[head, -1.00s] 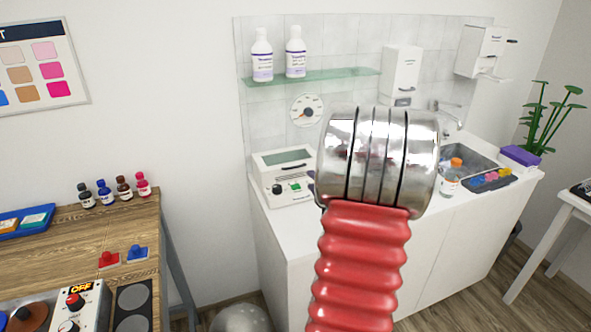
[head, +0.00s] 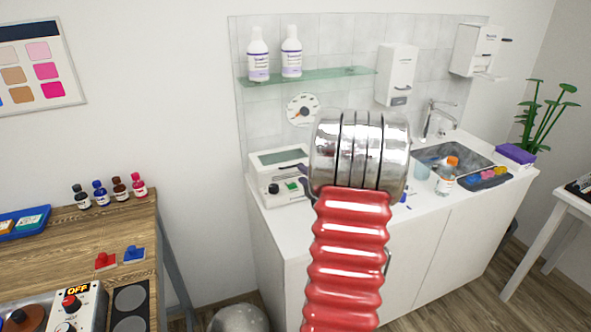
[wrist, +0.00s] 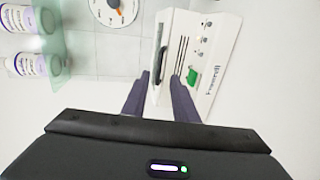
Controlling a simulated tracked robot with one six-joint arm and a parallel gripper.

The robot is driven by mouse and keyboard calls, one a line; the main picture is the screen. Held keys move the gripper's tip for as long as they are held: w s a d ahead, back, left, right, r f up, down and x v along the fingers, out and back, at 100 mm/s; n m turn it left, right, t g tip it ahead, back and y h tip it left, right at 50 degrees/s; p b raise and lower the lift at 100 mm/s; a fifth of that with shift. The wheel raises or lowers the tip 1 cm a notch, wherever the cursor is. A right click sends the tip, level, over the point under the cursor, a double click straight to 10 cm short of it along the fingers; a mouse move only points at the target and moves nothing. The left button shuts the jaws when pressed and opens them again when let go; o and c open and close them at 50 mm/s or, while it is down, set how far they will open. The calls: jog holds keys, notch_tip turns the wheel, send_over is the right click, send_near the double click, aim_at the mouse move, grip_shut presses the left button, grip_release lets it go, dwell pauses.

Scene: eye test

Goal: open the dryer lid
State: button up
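The lid looks shut. In the wrist view the dryer (wrist: 208,75) appears turned on its side, and a dark handle (wrist: 162,66) shows at the lid's edge. My gripper (wrist: 161,80) is open, its two dark fingers apart with the handle between them in the picture. I cannot tell whether they touch it. In the head view my arm hides most of the gripper and the dryer's right end.
A glass shelf (head: 330,74) with two white bottles (head: 258,55) and a round dial (head: 303,110) are on the wall behind. A wooden table (head: 60,245) stands at left.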

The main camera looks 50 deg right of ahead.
jog(key=x, duration=0.7)
jog(key=shift+w+d+f, duration=0.1)
jog(key=shift+w+d, duration=0.1)
jog(key=shift+w, duration=0.1)
grip_shut()
jog(key=shift+f, duration=0.1)
dwell(1.1)
